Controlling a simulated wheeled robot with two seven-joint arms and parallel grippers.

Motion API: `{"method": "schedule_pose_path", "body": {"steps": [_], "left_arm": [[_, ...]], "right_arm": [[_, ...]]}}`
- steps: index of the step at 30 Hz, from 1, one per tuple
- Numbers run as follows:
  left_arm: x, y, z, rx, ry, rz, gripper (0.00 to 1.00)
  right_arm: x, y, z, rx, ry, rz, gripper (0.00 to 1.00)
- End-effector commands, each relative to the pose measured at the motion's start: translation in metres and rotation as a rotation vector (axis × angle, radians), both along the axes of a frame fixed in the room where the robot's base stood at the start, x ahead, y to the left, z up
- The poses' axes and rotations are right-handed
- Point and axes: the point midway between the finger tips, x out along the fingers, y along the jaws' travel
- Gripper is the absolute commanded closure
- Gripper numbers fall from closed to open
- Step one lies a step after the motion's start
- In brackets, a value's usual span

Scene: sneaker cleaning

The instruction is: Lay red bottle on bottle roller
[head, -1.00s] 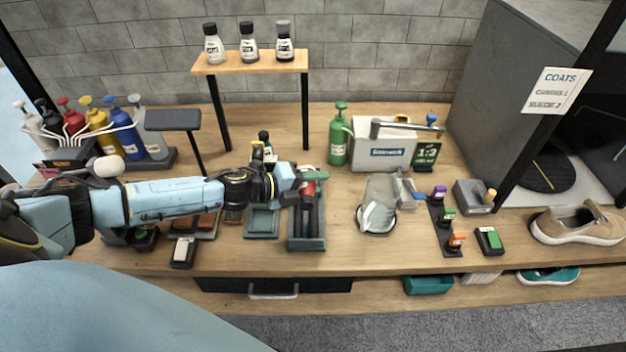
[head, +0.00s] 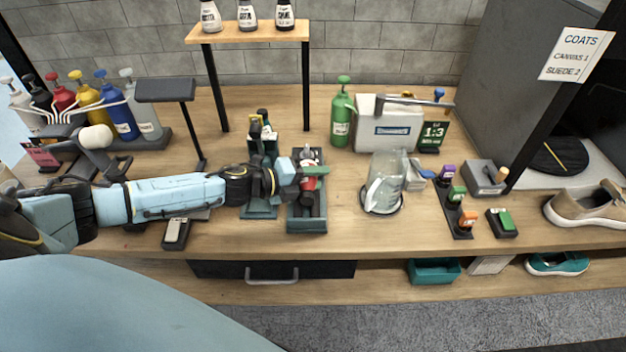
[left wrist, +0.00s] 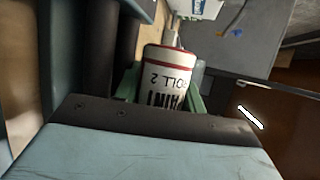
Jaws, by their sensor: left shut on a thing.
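The red bottle (head: 309,184) is in my left gripper (head: 312,171). The gripper's green fingers are closed around it, over the bottle roller (head: 307,226), a dark teal tray with dark rollers. The fingers hide part of the bottle in the head view. In the left wrist view the bottle (left wrist: 167,75) shows a white label with a red band and the words "ROLL 2", between the green fingers (left wrist: 165,92). I cannot tell whether the bottle touches the rollers. My right gripper is not in view.
A teal stand (head: 260,212) is close left of the roller. A glass jug (head: 384,185) stands to the right, with a green pump bottle (head: 341,120) behind. A raised wooden shelf (head: 247,33) stands at the back. The table between roller and jug is clear.

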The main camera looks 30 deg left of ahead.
Motion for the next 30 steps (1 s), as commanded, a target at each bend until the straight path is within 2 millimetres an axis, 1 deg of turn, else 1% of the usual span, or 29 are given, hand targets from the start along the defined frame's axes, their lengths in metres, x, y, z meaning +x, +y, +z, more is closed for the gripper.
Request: {"method": "schedule_pose_path", "body": {"steps": [1, 3, 12, 13, 16, 17, 20, 23, 29, 30], "left_arm": [[-0.006, 0.0, -0.018, 0.01, 0.022, 0.003, 0.85], [-0.007, 0.0, -0.023, 0.012, 0.026, 0.003, 0.85], [-0.007, -0.002, -0.026, 0.012, 0.028, 0.004, 0.85], [-0.007, -0.002, -0.026, 0.012, 0.028, 0.004, 0.57], [-0.007, -0.002, -0.026, 0.012, 0.029, 0.003, 0.44], [-0.007, -0.002, -0.027, 0.012, 0.029, 0.003, 0.42], [-0.009, 0.0, -0.026, 0.013, 0.029, 0.005, 0.42], [-0.015, 0.005, -0.024, 0.013, 0.028, 0.006, 0.42], [-0.039, 0.025, -0.012, 0.016, 0.024, 0.01, 0.42], [-0.044, 0.028, -0.009, 0.016, 0.023, 0.011, 0.4]], "right_arm": [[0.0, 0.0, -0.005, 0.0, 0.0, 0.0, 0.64], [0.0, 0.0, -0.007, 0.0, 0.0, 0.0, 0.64], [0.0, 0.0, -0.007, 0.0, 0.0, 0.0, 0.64], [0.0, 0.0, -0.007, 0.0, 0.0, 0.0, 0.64], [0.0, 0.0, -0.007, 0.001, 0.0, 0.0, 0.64], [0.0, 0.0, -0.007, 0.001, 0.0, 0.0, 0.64], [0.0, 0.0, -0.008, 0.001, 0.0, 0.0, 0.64], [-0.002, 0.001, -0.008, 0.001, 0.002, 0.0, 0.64], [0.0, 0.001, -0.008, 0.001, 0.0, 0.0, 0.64], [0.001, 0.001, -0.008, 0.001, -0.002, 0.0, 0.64]]}}
